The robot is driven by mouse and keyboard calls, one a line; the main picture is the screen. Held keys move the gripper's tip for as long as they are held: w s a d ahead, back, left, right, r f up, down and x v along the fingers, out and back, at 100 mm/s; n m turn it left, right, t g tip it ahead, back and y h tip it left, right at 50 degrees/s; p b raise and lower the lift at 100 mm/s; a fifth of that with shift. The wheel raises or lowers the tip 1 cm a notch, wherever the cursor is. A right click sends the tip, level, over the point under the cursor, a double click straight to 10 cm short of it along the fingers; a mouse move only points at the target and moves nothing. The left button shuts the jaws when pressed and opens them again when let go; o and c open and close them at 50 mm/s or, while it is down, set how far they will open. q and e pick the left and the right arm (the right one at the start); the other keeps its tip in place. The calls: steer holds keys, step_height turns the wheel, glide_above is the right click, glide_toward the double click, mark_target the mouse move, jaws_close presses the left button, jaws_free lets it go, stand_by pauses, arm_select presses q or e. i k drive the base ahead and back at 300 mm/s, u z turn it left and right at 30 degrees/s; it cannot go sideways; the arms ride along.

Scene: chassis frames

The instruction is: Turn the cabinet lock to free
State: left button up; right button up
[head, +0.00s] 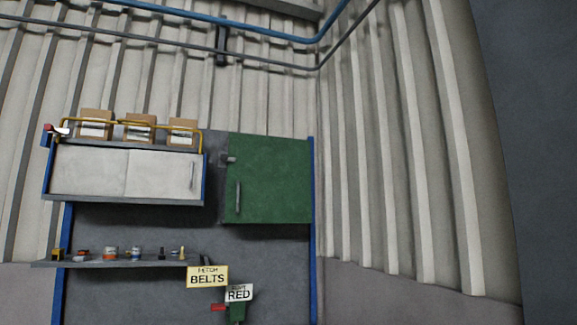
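A green cabinet (275,181) hangs on the dark back panel, right of centre, with its door shut. A vertical grey bar handle (238,196) is on the left side of its door. A small grey lock-like fitting (229,159) sits at the upper left edge of the door; its turned position is too small to tell. A white double cabinet (123,172) hangs to the left, with its own handle (192,176). Neither of my grippers shows in the head view.
A shelf (145,263) with several small jars and tools runs below the white cabinet. A yellow BELTS sign (207,277) and a white RED sign (239,293) hang at its right end. Several cardboard boxes (139,128) stand on top. A corrugated wall (400,140) is at right.

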mark_target(224, 157)
steer(key=z, duration=0.5)
steer(key=i, duration=1.75)
steer(key=u, duration=0.55)
